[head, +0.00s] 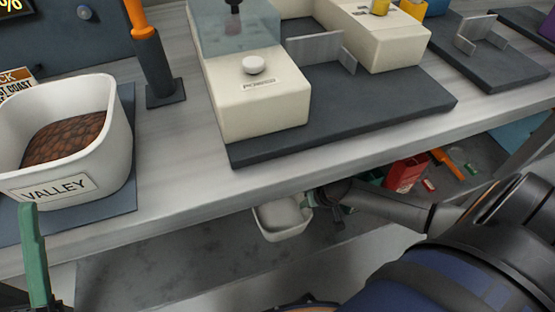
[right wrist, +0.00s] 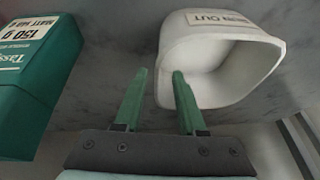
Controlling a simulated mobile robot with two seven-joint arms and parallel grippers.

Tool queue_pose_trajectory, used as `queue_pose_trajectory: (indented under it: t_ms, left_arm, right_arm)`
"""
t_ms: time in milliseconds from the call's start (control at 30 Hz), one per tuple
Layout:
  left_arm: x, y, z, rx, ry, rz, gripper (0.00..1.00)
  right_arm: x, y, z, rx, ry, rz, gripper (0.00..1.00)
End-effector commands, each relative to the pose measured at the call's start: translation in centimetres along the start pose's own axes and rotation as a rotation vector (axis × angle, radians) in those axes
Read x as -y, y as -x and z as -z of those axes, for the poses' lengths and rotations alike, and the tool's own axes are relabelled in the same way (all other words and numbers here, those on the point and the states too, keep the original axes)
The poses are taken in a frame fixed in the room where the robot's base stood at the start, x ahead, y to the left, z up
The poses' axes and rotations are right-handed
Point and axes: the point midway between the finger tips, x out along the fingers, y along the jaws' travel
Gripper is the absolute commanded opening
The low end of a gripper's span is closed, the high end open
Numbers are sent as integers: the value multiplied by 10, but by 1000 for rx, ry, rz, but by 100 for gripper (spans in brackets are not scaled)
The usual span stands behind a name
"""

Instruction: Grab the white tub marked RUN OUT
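The white tub marked RUN OUT (right wrist: 203,90) is in the upper right of the right wrist view, its open mouth facing the camera. In the head view a white tub (head: 284,221) sits below the bench edge. My right gripper (right wrist: 158,76) is open, with green fingers at the tub's left wall. The left finger is outside the wall and the right finger overlaps the mouth; contact cannot be told. In the head view my right gripper is largely hidden beside the tub. One green finger of my left gripper (head: 35,256) shows at the lower left; its other finger is not clear.
Another white tub (head: 116,144), marked VALLEY and holding brown beans, stands on the bench (head: 180,180). A green box (right wrist: 35,85) is left of my right gripper. A red box (head: 405,174) lies lower right. The bench edge overhangs the lower area.

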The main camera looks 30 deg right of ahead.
Motion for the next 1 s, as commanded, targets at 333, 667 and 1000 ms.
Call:
queue_pose_trajectory:
  t_ms: [333, 667, 1000]
  left_arm:
    - [-10, 16, -16, 8, 38, -2, 50]
    - [-22, 37, -38, 20, 65, -5, 50]
    - [-27, 42, -44, 28, 52, -17, 50]
  right_arm:
    - [0, -36, 0, -2, 1, 1, 40]
    - [-2, -73, -7, -3, 1, 2, 40]
    - [-1, -86, -5, -2, 2, 2, 40]
